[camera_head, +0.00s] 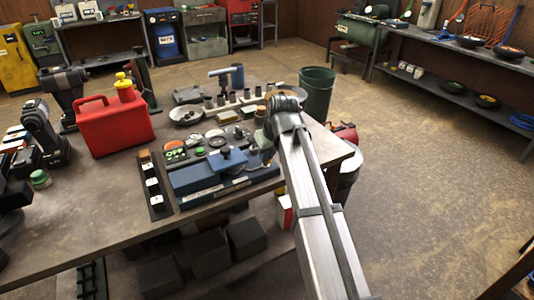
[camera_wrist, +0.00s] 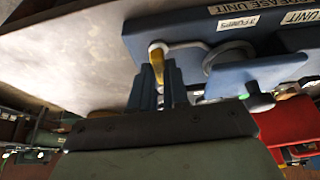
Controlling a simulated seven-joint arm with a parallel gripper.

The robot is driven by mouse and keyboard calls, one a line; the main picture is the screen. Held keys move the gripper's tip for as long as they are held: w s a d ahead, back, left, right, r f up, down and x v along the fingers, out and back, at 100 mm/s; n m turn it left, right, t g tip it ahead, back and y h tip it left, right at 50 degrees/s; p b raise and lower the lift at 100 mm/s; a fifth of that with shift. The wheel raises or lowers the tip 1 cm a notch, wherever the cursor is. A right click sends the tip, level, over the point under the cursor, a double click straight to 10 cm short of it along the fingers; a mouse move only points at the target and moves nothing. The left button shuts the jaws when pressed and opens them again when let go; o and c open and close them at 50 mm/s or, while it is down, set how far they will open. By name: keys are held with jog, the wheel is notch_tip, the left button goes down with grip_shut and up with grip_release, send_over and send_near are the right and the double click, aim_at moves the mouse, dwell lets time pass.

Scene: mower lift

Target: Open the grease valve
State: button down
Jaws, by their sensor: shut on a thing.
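The blue grease unit (camera_head: 195,182) lies on the workbench's front right part. In the wrist view its blue body (camera_wrist: 185,27) fills the upper right, with white labels, one reading "GREASE UNIT" (camera_wrist: 248,5). A small lever with a yellow grip (camera_wrist: 157,60) sticks out at the left end of the unit's body. My gripper (camera_wrist: 168,72) is shut on this yellow grip, its blue-grey fingers close together around it. The grip's lower part is hidden by the fingers. In the head view my arm's end covers the gripper and the lever.
The workbench (camera_head: 100,210) carries a red jerry can (camera_head: 112,125), a black strip with switches (camera_head: 153,187) and a tray of round parts behind the unit. A dark green bin (camera_head: 316,92) stands behind the bench.

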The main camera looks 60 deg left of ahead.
jog(key=shift+n, duration=0.3)
jog(key=n, duration=0.1)
jog(key=n+g, duration=0.1)
jog(key=n, duration=0.1)
jog(key=shift+w+a+n+g, duration=0.1)
jog(key=shift+w+n+g, duration=0.15)
jog(key=shift+n+g, duration=0.15)
jog(key=n, duration=0.2)
jog(key=n+g+h, duration=0.1)
jog(key=n, duration=0.1)
jog(key=shift+w+a+n, duration=0.15)
jog(key=shift+n, duration=0.15)
jog(key=n, duration=0.2)
jog(key=n+g+h, duration=0.1)
jog(key=n, duration=0.1)
jog(key=shift+w+a+h, duration=0.15)
jog(key=shift+h, duration=0.15)
jog(key=n+h, duration=0.1)
jog(key=n, duration=0.3)
jog(key=shift+a+n+g+h, duration=0.15)
jog(key=shift+n+g+h, duration=0.15)
jog(key=shift+h, duration=0.1)
jog(key=c, duration=1.1)
grip_release()
